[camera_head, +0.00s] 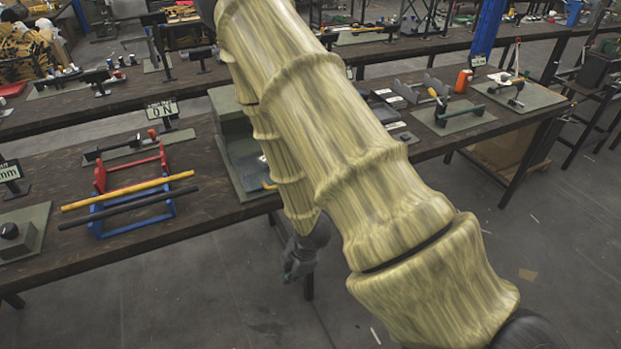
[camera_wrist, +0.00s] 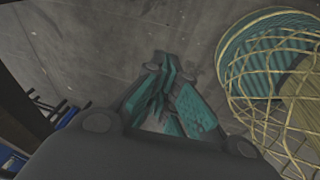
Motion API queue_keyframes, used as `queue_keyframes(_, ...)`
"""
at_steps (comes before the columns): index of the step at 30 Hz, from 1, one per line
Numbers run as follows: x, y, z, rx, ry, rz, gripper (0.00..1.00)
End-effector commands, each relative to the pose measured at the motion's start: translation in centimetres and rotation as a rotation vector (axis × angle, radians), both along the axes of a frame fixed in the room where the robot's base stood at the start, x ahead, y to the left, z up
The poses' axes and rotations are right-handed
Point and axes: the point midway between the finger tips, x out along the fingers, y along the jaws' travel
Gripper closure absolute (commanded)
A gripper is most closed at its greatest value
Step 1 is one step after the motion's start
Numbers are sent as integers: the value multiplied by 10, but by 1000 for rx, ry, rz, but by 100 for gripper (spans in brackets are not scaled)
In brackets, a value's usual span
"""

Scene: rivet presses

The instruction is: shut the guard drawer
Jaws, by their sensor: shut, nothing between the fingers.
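A grey-green press housing (camera_head: 232,112) stands on the near workbench, partly behind my arm. A flat grey-green part (camera_head: 246,170) extends from it toward the front edge of the bench, with a small yellow piece at its right end. I cannot tell whether this is the guard drawer or a base plate, because my arm covers the right side. My gripper (camera_head: 295,268) hangs just in front of the bench edge, below and to the right of that part, apart from it. In the wrist view its teal fingers (camera_wrist: 164,80) are closed together over bare floor, with nothing between them.
A red and blue rack (camera_head: 131,190) with a yellow bar and a black bar stands left on the near workbench (camera_head: 215,208). A green tool on a plate (camera_head: 460,112) and an orange bottle (camera_head: 462,80) are at right.

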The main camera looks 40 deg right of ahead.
Motion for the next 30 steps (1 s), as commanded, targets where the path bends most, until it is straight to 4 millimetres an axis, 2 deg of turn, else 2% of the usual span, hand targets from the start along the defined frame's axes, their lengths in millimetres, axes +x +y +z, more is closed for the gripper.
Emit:
queue_keyframes(1, 16, -11, 12, -26, -35, 104, 100)
queue_keyframes(3, 33, -26, 31, -71, -74, 268, 100)
queue_keyframes(9, 72, -75, 90, -235, -164, 728, 100)
queue_keyframes(12, 86, -103, 123, -335, -192, 950, 100)
queue_keyframes(18, 102, -156, 182, -523, -202, 1322, 100)
queue_keyframes(24, 107, -186, 216, -631, -181, 1524, 100)
queue_keyframes(27, 107, -191, 221, -649, -175, 1559, 100)
queue_keyframes(30, 109, -193, 217, -652, -174, 1568, 100)
